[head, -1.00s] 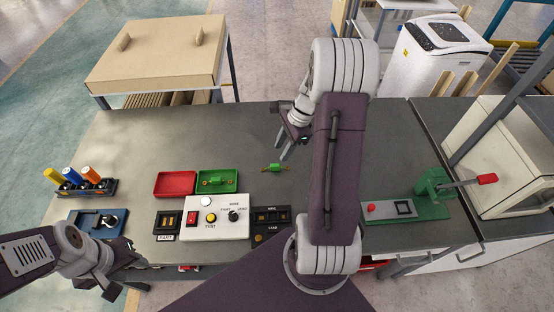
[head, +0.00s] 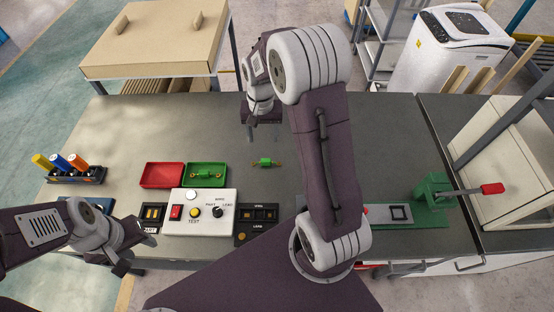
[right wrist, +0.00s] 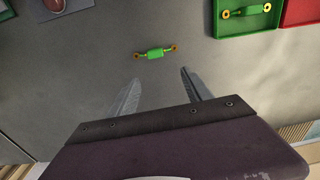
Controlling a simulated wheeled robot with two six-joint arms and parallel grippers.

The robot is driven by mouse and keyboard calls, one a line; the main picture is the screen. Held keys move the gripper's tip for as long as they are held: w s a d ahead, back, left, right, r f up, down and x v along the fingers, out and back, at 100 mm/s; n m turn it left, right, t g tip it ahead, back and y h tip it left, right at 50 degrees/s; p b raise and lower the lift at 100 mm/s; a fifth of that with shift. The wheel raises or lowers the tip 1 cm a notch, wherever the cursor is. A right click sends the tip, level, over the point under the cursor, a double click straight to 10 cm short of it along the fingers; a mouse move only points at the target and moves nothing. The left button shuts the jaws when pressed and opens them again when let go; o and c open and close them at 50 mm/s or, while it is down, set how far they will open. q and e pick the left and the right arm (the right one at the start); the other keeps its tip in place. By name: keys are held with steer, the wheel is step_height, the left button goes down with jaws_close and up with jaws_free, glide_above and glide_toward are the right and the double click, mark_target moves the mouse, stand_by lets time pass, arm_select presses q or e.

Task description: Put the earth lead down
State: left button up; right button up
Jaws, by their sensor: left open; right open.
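A green lead with a ring terminal at each end (head: 267,162) lies on the grey bench, right of the green tray (head: 221,168); it also shows in the right wrist view (right wrist: 155,53). A similar green lead (head: 206,175) lies in the green tray. My right gripper (head: 263,134) is open and empty, behind the loose lead in the head view. In the right wrist view its fingers (right wrist: 157,78) are spread, with the loose lead beyond their tips. My left gripper (head: 125,257) is open at the bench's front left, apart from both leads.
An empty red tray (head: 162,175) stands beside the green one. A white test box (head: 207,225) with dark contact blocks is in front. A holder (head: 75,178) with coloured cylinders is at left, a green lever press (head: 430,205) at right.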

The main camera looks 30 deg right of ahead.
mark_target(265, 159)
steer(key=f, duration=0.1)
steer(key=s+f, duration=0.1)
steer(key=a+f, duration=0.1)
steer(key=shift+s+f, duration=0.15)
steer(key=shift+f, duration=0.1)
steer(key=shift+d+f, duration=0.25)
steer(key=shift+f, duration=0.25)
steer(key=shift+d+f, duration=0.25)
steer(key=shift+f, duration=0.2)
steer(key=shift+w+d+f, duration=0.2)
steer(key=f, duration=0.3)
steer(key=shift+s+a+f, duration=0.15)
steer(key=shift+a+f, duration=0.25)
steer(key=shift+f, duration=0.35)
steer(key=shift+d+f, duration=0.15)
steer(key=shift+d, duration=0.05)
arm_select(q)
steer(key=shift+s+a+f, duration=0.1)
steer(key=shift+a+f, duration=0.05)
steer(key=shift+a, duration=0.5)
arm_select(e)
jaws_close()
